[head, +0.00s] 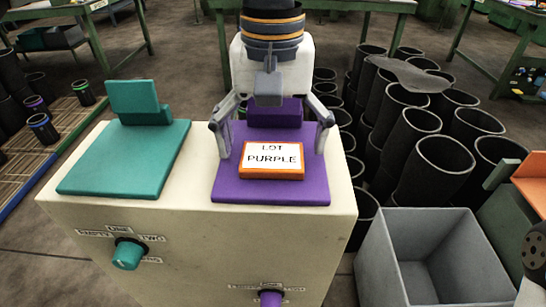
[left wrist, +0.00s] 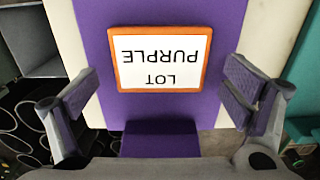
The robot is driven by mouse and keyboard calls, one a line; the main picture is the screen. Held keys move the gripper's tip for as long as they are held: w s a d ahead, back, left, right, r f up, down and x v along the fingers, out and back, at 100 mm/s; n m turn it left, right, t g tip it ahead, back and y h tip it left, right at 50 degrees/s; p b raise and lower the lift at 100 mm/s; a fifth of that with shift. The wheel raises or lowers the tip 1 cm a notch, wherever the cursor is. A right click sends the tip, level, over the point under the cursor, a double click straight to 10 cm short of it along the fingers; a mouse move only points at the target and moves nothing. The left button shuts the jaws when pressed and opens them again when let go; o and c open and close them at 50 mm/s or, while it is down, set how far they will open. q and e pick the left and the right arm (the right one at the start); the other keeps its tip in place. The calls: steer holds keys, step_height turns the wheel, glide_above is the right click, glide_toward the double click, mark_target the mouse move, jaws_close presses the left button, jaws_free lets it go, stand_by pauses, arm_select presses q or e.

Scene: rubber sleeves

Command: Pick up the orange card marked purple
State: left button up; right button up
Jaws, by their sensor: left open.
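The orange card (head: 271,174) has a white label reading "LOT PURPLE". It lies flat on the purple stand (head: 229,191) on top of the cream box. In the left wrist view the card (left wrist: 160,58) appears upside down on the purple surface (left wrist: 228,20). My left gripper (head: 272,150) is open, with its fingers spread wide on either side of the card and apart from it. Nothing is between its pads in the left wrist view (left wrist: 160,88) that it holds.
A teal stand (head: 125,163) sits left of the purple one on the cream box (head: 190,245). The box front has a teal knob (head: 128,253) and a purple knob (head: 271,298). A grey open bin (head: 375,262) and several black sleeves (head: 433,172) stand to the right.

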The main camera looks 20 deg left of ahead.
arm_select(q)
steer(key=c, duration=1.2)
steer(key=shift+r, duration=0.1)
